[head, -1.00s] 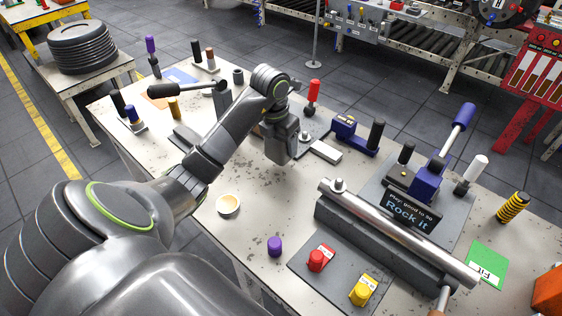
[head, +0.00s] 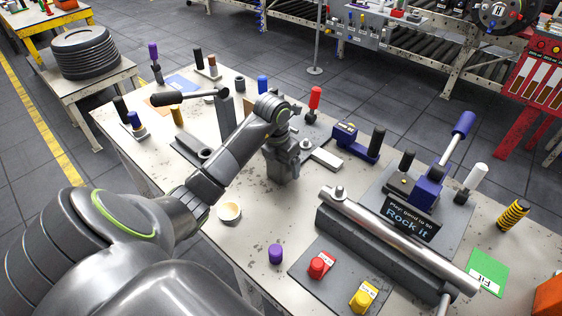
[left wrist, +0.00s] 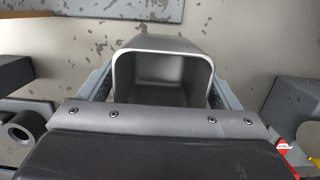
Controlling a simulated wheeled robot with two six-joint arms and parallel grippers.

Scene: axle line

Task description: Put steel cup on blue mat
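The steel cup (left wrist: 163,45), a grey vessel with a rounded-square mouth, is between the fingers of my left gripper in the left wrist view; its mouth faces the camera. The fingers stand close along its two sides, and I cannot tell whether they press on it. In the head view my left gripper (head: 284,172) is low over the middle of the table, and the cup is hard to make out from it there. The blue mat (head: 183,82) lies flat at the table's far left end. My right gripper is not in view.
A steel bar on a grey fixture (head: 390,240) fills the right. Bare table lies around the bowl.

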